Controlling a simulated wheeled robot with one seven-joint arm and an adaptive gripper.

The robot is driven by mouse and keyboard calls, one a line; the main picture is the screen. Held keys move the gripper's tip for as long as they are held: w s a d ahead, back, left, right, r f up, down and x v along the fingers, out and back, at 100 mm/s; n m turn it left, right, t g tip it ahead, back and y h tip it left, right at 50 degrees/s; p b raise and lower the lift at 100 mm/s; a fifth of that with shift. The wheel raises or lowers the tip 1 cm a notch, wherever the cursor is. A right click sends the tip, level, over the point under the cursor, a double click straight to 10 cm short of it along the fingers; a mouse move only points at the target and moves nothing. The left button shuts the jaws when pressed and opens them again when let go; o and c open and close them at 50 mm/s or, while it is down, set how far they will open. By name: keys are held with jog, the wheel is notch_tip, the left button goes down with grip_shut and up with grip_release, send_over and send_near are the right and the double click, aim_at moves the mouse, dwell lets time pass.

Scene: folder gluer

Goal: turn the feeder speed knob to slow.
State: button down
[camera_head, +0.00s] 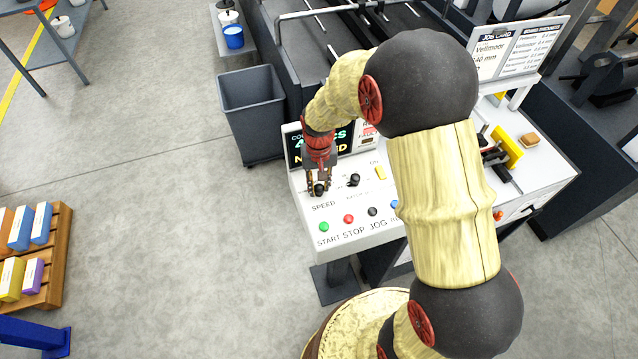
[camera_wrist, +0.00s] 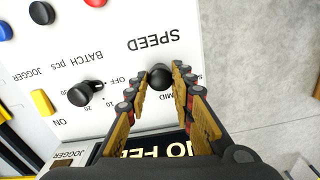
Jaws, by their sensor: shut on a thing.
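The black speed knob (camera_head: 319,190) is on the white control panel (camera_head: 345,222), above the printed word SPEED. In the wrist view the speed knob (camera_wrist: 160,77) sits between my fingertips, with the word SPEED upside down beyond it. My gripper (camera_head: 319,184) points down at the panel and is shut on this knob; it also fills the middle of the wrist view (camera_wrist: 160,73). The label MID shows beside the knob. A label by the right finger is mostly covered. The knob's pointer direction cannot be told.
A black batch knob (camera_head: 354,180) and a yellow jogger switch (camera_head: 380,172) are close by to the right. Green (camera_head: 324,227), red (camera_head: 348,218) and black (camera_head: 372,211) buttons line the front. A lit display (camera_head: 362,140) stands behind. A grey bin (camera_head: 250,92) is left of the machine.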

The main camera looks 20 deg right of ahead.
aim_at(319, 187)
jog(key=n, duration=0.5)
jog(key=shift+n, duration=0.3)
jog(key=n, duration=0.5)
jog(key=shift+p, duration=0.4)
jog(key=shift+n, duration=0.3)
jog(key=c, duration=1.5)
grip_release()
notch_tip(319, 187, up, 12)
